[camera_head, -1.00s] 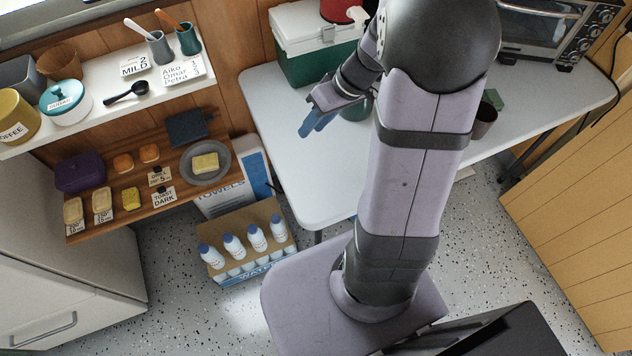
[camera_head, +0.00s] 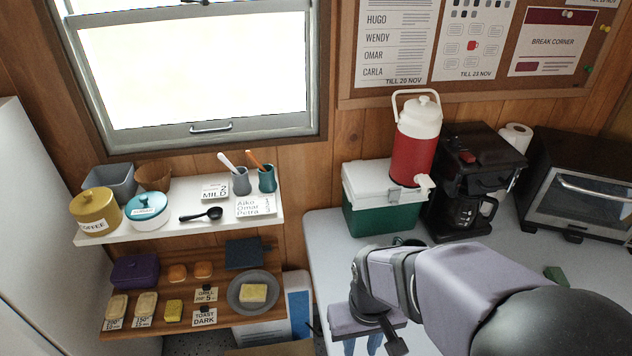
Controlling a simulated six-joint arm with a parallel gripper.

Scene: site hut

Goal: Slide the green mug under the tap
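The white tap (camera_head: 425,184) juts from the front of a red and white drinks jug (camera_head: 417,140), which stands on a green and white cool box (camera_head: 382,200). A small dark green part of what looks like the green mug (camera_head: 399,241) shows on the table just behind my arm, below the cool box. The rest of it is hidden. My gripper (camera_head: 362,346) is nearer the camera, left of and in front of that mug, over the table's front left. Its two blue fingers stand apart with nothing seen between them. Their tips run to the picture's bottom edge.
A black coffee maker (camera_head: 470,185) stands right of the jug and a toaster oven (camera_head: 575,190) further right. A small green block (camera_head: 556,275) lies on the table (camera_head: 325,250). Shelves with pots and food are at left. The table's left end is clear.

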